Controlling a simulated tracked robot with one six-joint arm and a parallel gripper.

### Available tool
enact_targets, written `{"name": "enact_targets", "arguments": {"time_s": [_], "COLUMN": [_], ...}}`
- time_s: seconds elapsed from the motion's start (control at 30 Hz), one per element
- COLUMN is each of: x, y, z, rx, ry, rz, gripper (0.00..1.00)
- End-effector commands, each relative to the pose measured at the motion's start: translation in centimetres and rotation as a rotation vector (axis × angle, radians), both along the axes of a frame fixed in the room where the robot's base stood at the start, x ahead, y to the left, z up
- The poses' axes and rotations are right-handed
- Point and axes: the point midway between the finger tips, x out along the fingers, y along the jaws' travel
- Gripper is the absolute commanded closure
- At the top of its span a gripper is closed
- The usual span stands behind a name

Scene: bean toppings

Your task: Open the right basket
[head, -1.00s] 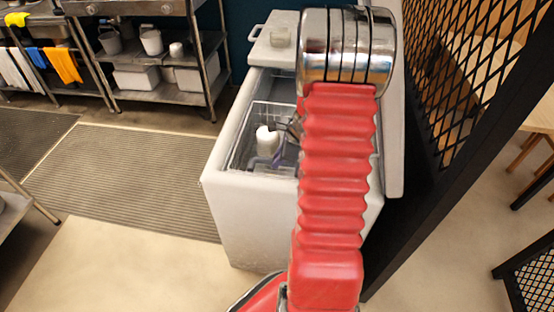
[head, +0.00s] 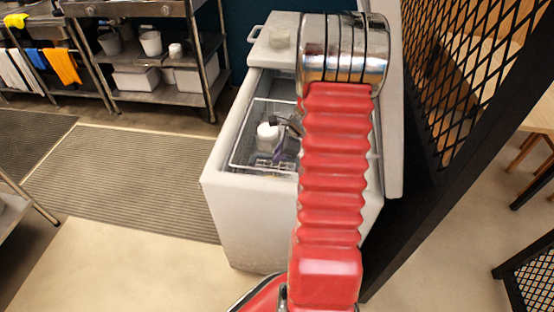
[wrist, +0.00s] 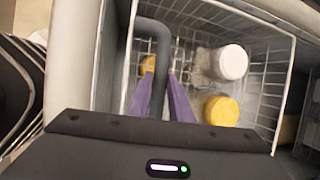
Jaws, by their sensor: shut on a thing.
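The chest freezer (head: 250,215) stands open in the head view. A white wire basket (head: 241,138) sits in its opening, partly hidden behind my arm. In the wrist view the basket (wrist: 284,85) holds a white-lidded tub (wrist: 229,62) and a yellow-lidded tub (wrist: 221,111). Another yellow lid (wrist: 149,65) shows partly behind my fingers. A dark curved handle (wrist: 157,38) rises over the basket. My gripper (wrist: 158,84) has its purple fingers closed around this handle. In the head view my gripper (head: 284,150) is at the basket, partly hidden by the arm.
The freezer's raised lid (head: 393,110) stands at the right, beside a black mesh partition (head: 450,120). A metal shelf rack (head: 165,95) with white containers stands at the back left. A grey floor mat (head: 130,175) lies left of the freezer.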

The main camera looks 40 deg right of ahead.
Motion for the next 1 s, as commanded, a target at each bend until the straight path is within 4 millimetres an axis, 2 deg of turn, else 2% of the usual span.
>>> {"name": "enact_targets", "arguments": {"time_s": [0.6, 1.0], "x": [7.0, 10.5], "y": [-9.0, -13.6], "z": [-0.2, -0.2], "rx": [-0.004, -0.003], "ry": [0.000, -0.001], "rz": [-0.001, -0.001], "gripper": [1.00, 1.00]}}
